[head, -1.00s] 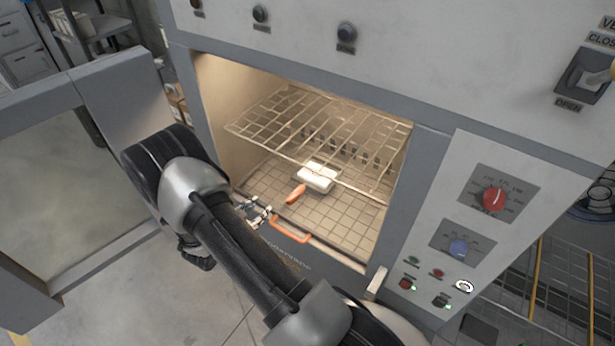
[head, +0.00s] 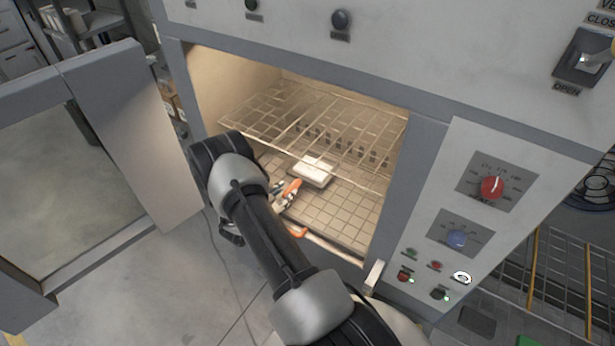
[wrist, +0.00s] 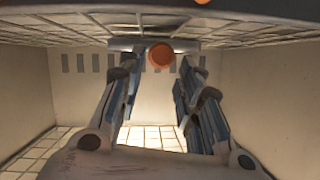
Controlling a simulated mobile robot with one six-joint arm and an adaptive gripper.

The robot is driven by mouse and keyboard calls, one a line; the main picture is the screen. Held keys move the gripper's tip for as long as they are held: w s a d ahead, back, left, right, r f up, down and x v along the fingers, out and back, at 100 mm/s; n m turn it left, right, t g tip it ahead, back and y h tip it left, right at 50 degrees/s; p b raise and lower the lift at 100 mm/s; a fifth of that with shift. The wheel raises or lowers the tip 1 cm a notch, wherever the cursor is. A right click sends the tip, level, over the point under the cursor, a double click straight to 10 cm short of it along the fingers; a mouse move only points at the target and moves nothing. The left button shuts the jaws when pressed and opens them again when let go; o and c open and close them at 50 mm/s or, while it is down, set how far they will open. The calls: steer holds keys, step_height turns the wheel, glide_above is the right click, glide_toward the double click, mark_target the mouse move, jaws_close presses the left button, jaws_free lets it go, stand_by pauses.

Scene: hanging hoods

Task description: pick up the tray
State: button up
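The tray (head: 312,171) is a small white rectangular piece with an orange handle (head: 291,188). It lies low inside the lit chamber, below the wire rack, with its handle toward the opening. My gripper (head: 283,194) is inside the opening beside the handle. In the wrist view my gripper (wrist: 161,72) is open, with one finger on each side of the round orange handle end (wrist: 160,55). The fingers look clear of the handle. The tray's body (wrist: 125,45) shows partly behind the handle. I cannot tell how far the fingertips reach along it.
A wire rack (head: 330,128) spans the chamber above the tray. An orange bar handle (head: 297,231) sits at the front lower edge, partly behind my arm. The open door (head: 130,125) stands at the left. The control panel (head: 470,205) is on the right.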

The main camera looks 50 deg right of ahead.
mark_target(288, 191)
steer(key=b+x, duration=0.1)
steer(key=x, duration=0.4)
steer(key=shift+s+a+f, duration=0.1)
steer(key=shift+s+f, duration=0.05)
steer(key=shift+c, duration=0.4)
jaws_close()
